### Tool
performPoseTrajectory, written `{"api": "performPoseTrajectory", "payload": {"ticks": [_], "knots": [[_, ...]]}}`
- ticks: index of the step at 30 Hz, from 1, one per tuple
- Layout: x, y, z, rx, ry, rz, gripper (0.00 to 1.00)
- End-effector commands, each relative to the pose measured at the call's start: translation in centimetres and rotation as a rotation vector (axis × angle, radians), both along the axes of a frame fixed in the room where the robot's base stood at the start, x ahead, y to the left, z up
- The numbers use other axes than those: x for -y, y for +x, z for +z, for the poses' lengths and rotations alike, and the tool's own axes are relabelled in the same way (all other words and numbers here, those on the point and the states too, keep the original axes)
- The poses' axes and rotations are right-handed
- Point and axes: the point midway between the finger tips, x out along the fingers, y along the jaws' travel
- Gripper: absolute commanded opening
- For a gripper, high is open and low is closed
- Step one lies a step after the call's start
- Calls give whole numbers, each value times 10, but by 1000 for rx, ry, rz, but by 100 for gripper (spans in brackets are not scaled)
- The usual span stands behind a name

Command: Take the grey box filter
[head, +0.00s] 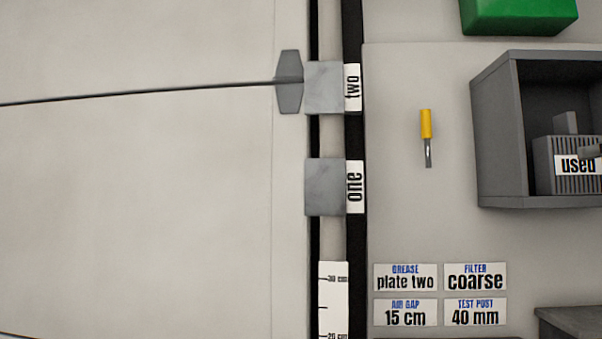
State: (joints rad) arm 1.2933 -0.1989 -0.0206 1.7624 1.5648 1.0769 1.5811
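A grey open-fronted box (490,130) is at the right of the head view. Inside it sits a grey slatted block (543,165), which looks like the filter, with a white label reading "used" (572,165). A small grey tab (566,123) stands up from the block's top. The block's right side is cut off by the frame. My gripper is not recognisable in this view.
A yellow-handled tool (426,124) lies left of the box. Label cards (475,277) include "filter coarse". Grey plates marked two (324,87) and one (325,187) and a ruler (333,300) line a dark strip. A green block (520,15) is at the top.

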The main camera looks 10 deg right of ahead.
Motion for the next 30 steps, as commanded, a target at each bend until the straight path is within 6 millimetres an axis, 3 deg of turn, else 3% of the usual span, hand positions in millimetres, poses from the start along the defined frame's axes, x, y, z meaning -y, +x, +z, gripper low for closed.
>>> {"api": "performPoseTrajectory", "payload": {"ticks": [7, 16, 24, 30], "knots": [[10, 42, 0, -2, -1, 2, 100], [15, 63, 2, -2, -1, 1, 100], [24, 97, 6, -3, -1, 1, 100], [25, 105, 6, -3, -2, 0, 100]]}}
